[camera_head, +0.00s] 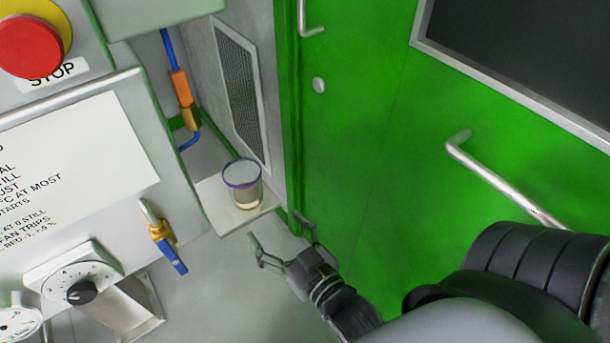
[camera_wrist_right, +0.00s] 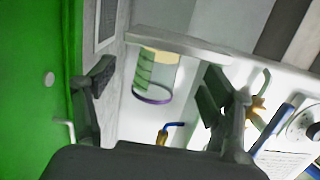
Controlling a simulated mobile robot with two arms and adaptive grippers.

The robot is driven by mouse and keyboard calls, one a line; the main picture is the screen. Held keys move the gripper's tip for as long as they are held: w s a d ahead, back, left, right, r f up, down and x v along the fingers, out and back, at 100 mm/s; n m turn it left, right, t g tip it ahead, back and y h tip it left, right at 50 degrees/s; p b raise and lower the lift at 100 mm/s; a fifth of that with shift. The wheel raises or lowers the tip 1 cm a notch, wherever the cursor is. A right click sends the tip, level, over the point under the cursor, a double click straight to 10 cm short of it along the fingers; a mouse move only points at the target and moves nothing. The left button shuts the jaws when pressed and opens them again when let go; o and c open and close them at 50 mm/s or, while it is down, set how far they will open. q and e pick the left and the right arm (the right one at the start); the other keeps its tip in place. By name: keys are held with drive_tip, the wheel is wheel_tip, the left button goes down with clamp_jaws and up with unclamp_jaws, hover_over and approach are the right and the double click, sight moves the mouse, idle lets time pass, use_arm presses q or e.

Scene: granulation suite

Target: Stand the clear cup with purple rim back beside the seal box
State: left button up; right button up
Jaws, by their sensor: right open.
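The clear cup with the purple rim (camera_head: 243,185) stands upright on a small pale ledge (camera_head: 222,220), with something yellowish at its bottom. It also shows upside down in the right wrist view (camera_wrist_right: 155,76), between my finger lines. My right gripper (camera_head: 280,231) is open and empty, in front of the ledge and apart from the cup. Its two spread fingers also show in the right wrist view (camera_wrist_right: 157,88). I cannot make out a seal box in either view. My left gripper is not in view.
A green door (camera_head: 370,140) with metal handles stands close on the right. A grey panel with a vent (camera_head: 240,90) is behind the cup. At left are a machine with a red stop button (camera_head: 28,45), a dial (camera_head: 80,291) and a blue-handled valve (camera_head: 167,245).

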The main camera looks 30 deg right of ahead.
drive_tip(key=s+d+f+g, duration=0.1)
drive_tip(key=s+f+g, duration=0.4)
drive_tip(key=f, duration=0.3)
drive_tip(key=s+d+f+n+g, duration=0.1)
drive_tip(key=s+d+f+g, duration=0.1)
drive_tip(key=s+f+g, duration=0.4)
wheel_tip(320, 180, down, 2)
drive_tip(key=shift+d+n+g, duration=0.3)
drive_tip(key=shift+g, duration=0.8)
